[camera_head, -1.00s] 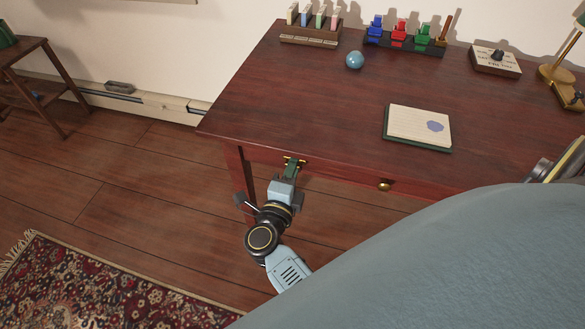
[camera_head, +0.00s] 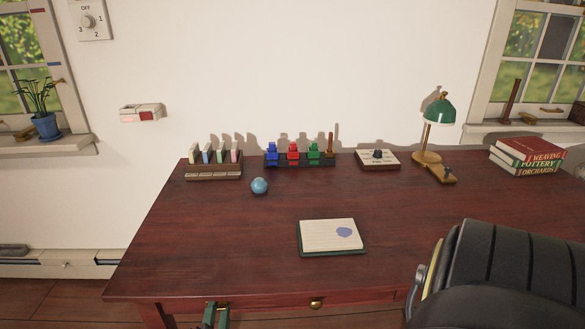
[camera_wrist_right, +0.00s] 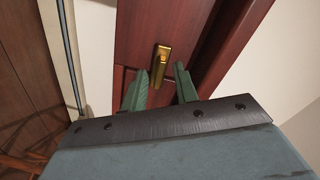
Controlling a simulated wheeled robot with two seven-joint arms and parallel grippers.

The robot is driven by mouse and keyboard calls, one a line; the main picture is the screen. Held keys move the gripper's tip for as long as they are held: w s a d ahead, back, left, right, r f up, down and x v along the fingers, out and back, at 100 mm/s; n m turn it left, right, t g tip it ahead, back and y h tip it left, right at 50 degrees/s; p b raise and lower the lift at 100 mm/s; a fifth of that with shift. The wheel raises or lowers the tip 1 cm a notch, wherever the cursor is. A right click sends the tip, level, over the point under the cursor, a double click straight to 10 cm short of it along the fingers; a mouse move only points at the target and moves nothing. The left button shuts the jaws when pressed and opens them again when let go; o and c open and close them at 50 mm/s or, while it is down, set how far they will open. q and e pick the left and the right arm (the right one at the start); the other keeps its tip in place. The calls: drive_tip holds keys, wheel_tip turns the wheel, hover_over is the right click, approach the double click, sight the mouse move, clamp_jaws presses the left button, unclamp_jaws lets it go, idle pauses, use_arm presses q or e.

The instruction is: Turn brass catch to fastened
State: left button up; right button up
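The brass catch (camera_wrist_right: 161,64) is a narrow brass piece on the red-brown wood of the desk front. In the right wrist view it runs lengthwise up the picture. My right gripper (camera_wrist_right: 161,72) is open, with its two green fingers apart and the lower end of the catch between their tips. I cannot tell whether they touch it. In the head view the green fingers of my right gripper (camera_head: 215,315) show at the bottom edge, at the desk's front, with a bit of brass by their tips. My left gripper is not in view.
The desk (camera_head: 200,250) carries a notepad (camera_head: 329,237), a blue ball (camera_head: 259,186), card and figure racks, a green lamp (camera_head: 440,110) and books (camera_head: 527,155). A round brass knob (camera_head: 316,303) sits on the front, right of my right gripper.

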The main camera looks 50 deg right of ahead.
drive_tip(key=s+a+n+b, duration=0.1)
drive_tip(key=s+a+n, duration=0.7)
drive_tip(key=a+n, duration=0.3)
drive_tip(key=w+a+f+n+t+y+p, duration=0.1)
drive_tip(key=a+f+n+t+y+p, duration=0.35)
drive_tip(key=n+y+p, duration=0.55)
drive_tip(key=s+d+f+n+g+y+p, duration=0.2)
drive_tip(key=s+d+f+g+p, duration=0.1)
drive_tip(key=s+f, duration=0.4)
drive_tip(key=s+d+f+n+g+y+p, duration=0.2)
drive_tip(key=s+f+g, duration=0.5)
drive_tip(key=s, duration=0.5)
drive_tip(key=shift+d+y+p, duration=0.7)
drive_tip(key=shift+d+p, duration=0.4)
drive_tip(key=shift+p, duration=0.65)
drive_tip(key=shift+f+g, duration=0.15)
drive_tip(key=shift+g, duration=0.1)
